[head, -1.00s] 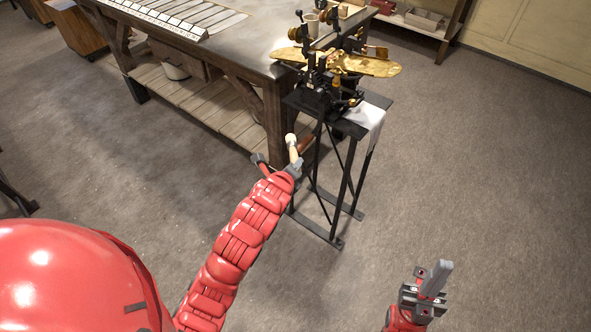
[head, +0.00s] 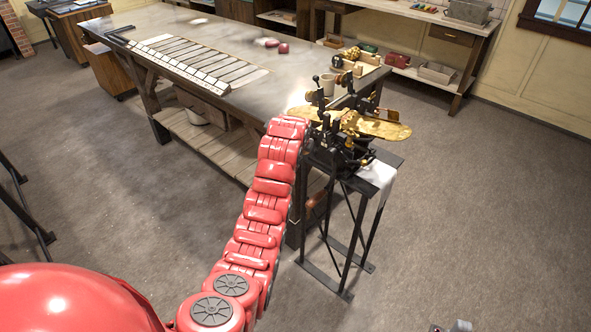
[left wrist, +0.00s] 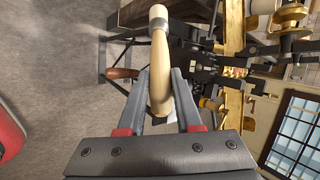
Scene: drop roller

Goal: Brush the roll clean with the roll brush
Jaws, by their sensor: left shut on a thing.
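My left gripper (left wrist: 172,100) is shut on the roll brush (left wrist: 159,55), which has a curved pale wooden handle and a grey metal band near its rounded end. In the head view the red left arm reaches up to the machine's left side and hides this gripper and the brush. The drop roller machine (head: 345,150) is black with brass parts and long golden wings; it also shows in the left wrist view (left wrist: 205,50). I cannot clearly make out the roll's surface. My right gripper (head: 455,326) barely shows at the bottom edge; its fingers cannot be judged.
The machine stands on a narrow black metal stand (head: 338,235) with a white cloth (head: 378,174) on its right side. A brown handle (head: 316,200) hangs at the stand's left. A big worktable (head: 215,60) is behind left. The floor (head: 480,220) at right is clear.

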